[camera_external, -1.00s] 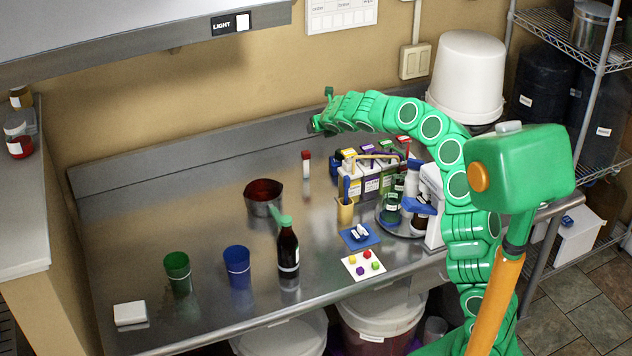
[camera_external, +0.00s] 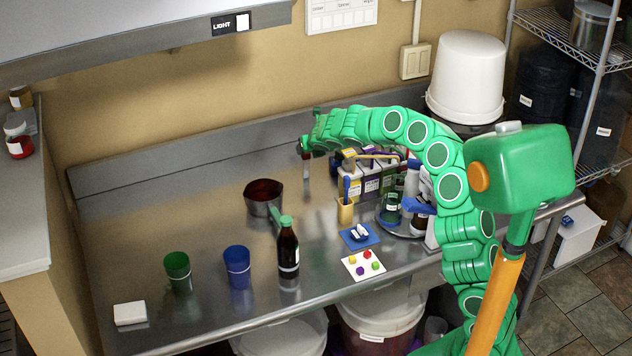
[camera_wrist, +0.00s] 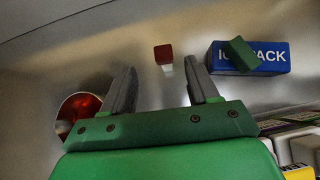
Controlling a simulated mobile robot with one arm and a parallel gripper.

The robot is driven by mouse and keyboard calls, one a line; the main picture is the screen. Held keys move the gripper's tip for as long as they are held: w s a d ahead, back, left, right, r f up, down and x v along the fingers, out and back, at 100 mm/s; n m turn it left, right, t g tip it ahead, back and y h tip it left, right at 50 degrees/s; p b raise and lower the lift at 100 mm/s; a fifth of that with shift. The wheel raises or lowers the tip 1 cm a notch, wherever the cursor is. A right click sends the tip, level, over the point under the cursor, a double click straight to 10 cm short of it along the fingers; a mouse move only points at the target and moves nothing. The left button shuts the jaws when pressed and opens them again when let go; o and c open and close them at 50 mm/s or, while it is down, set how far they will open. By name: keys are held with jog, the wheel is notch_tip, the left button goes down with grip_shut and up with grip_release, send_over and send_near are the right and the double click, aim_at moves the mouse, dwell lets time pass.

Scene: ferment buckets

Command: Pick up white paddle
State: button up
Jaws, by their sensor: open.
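I cannot pick out a white paddle for certain. A small white piece (camera_external: 361,230) sits in or on a blue dish on the blue mat (camera_external: 352,243) in the external view, too small to name. My gripper (camera_wrist: 162,92) is open and empty, its two grey fingers spread apart. In the external view my gripper (camera_external: 306,147) is at the back of the steel table, above a red-capped vial, which it partly hides. The red-and-white vial (camera_wrist: 164,58) shows beyond the fingertips, between their lines, in the wrist view.
A pot of red liquid (camera_external: 263,194), a dark bottle (camera_external: 288,252), a green cup (camera_external: 178,269) and a blue cup (camera_external: 237,266) stand on the table. A yellow utensil holder (camera_external: 345,211) is right of centre. A blue ice pack box (camera_wrist: 262,60) lies near my right finger.

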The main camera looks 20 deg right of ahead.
aim_at(308, 156)
jog(key=shift+s+d+f+x, duration=0.1)
jog(key=shift+x, duration=0.95)
jog(key=shift+s+d+f+x, duration=0.1)
jog(key=shift+x, duration=0.95)
jog(key=shift+s+d+x, duration=0.1)
jog(key=shift+x, duration=1.85)
jog(key=shift+w+r, duration=0.1)
